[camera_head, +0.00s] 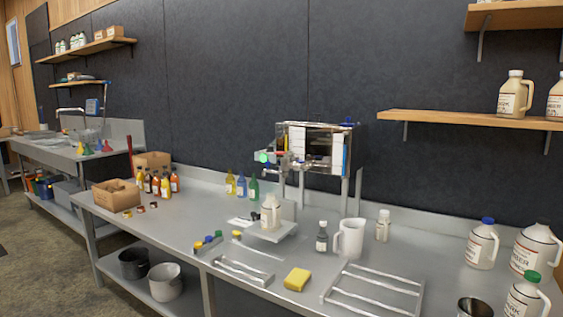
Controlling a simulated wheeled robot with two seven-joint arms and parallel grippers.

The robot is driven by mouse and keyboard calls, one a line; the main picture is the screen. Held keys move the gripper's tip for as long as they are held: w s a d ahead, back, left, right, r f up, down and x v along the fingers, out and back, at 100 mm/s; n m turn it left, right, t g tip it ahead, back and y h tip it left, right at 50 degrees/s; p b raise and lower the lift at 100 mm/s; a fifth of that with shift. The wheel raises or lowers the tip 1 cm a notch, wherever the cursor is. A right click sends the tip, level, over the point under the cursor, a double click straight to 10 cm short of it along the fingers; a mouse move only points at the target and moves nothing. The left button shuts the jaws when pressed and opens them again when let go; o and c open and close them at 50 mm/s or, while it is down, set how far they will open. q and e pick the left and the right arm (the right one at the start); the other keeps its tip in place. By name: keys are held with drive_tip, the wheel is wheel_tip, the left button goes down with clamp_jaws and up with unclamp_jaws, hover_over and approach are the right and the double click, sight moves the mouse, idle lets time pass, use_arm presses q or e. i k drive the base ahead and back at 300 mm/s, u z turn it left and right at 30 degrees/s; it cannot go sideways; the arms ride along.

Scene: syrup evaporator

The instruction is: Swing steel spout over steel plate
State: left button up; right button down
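A steel evaporator box (318,146) stands on legs at the back of the steel table. Small pipe fittings stick out at its lower front left, with a bright green round knob (264,157) at their left end. The steel spout seems to be among these fittings (290,163), but it is too small to tell its exact direction. Below and left of the box, a flat steel plate (283,232) sits on the table, carrying a small cream jug (270,212). I cannot tell whether the spout is over the plate. Neither of my grippers is in view.
Large jugs (482,245) crowd the right end. A cardboard box (116,195) sits left.

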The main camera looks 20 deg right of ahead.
sight(284, 174)
drive_tip(key=u, duration=0.65)
drive_tip(key=i, duration=1.15)
drive_tip(key=z, duration=0.6)
drive_tip(key=i, duration=0.5)
drive_tip(key=z, duration=0.55)
